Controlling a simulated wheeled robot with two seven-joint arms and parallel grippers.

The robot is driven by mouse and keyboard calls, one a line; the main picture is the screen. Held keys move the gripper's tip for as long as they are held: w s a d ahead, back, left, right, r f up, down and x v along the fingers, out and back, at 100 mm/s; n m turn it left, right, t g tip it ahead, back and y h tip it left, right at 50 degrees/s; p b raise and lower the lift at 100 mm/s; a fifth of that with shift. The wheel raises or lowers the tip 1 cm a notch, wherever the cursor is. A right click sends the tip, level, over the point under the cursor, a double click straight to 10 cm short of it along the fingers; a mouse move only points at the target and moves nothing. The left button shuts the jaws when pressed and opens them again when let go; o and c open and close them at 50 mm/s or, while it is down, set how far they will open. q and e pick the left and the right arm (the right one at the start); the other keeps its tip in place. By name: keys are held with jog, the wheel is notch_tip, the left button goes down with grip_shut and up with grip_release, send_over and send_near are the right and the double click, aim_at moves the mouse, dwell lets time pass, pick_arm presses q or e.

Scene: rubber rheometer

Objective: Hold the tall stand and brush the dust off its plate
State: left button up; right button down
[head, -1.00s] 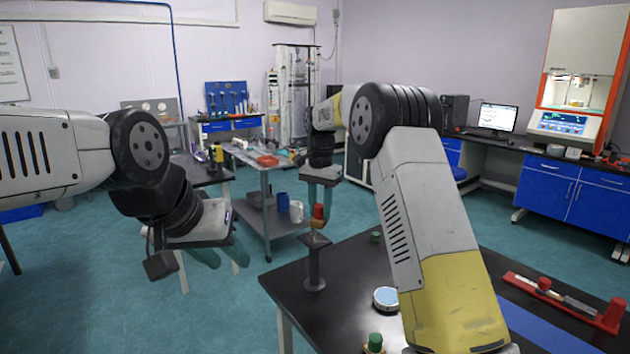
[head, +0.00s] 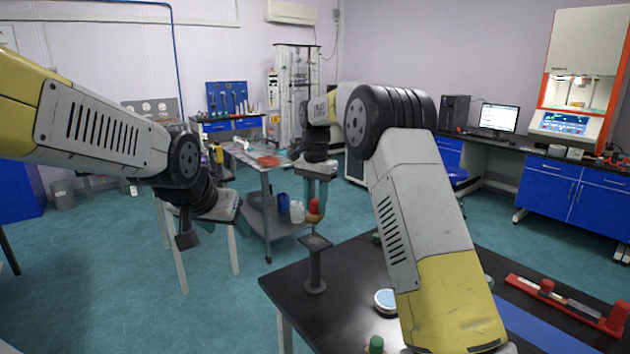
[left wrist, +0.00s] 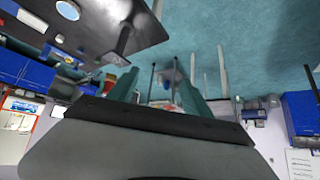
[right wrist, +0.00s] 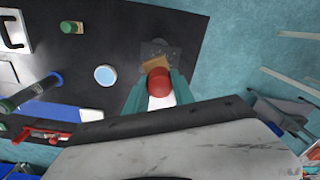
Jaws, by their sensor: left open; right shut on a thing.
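The tall stand (head: 315,270) is a black post on a round base, upright near the left corner of the black table; its square plate (head: 315,243) is on top. The plate also shows in the right wrist view (right wrist: 172,50). My right gripper (right wrist: 158,88) is shut on a brush with a red handle (right wrist: 158,82). Its tan bristles (right wrist: 154,63) appear over the plate's near edge; I cannot tell if they touch. My left gripper (head: 207,224) is open and empty, left of the stand and off the table. The stand shows at upper left in the left wrist view (left wrist: 123,40).
The black table (head: 350,325) also carries a round blue-topped dish (head: 386,301), a green-capped piece (head: 376,344) and a red rack (head: 565,303). My right forearm covers part of the table. Open floor lies left of the table.

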pick_arm(q)
jog(key=w+a+f+m+t, duration=0.1)
jog(key=w+f, duration=0.2)
jog(key=w, duration=0.3)
jog(key=w+f+m+t, duration=0.1)
jog(key=w+f+m, duration=0.15)
jog(key=w, duration=0.45)
jog(key=m+t+h, duration=0.2)
jog(key=m+h, duration=0.2)
jog(key=h, duration=0.7)
send_near(311, 266)
jog(key=shift+w+a+f, duration=0.4)
jog(key=shift+w, duration=0.05)
jog(key=shift+s+d+f+t+h, duration=0.15)
jog(key=shift+s+f+t+h, duration=0.1)
jog(key=shift+s+t+h, duration=0.25)
jog(key=shift+w+d, duration=0.2)
jog(key=shift+d, duration=0.1)
jog(key=x, duration=1.1)
jog(key=shift+w+d, duration=0.1)
jog(key=shift+d, duration=0.05)
grip_shut()
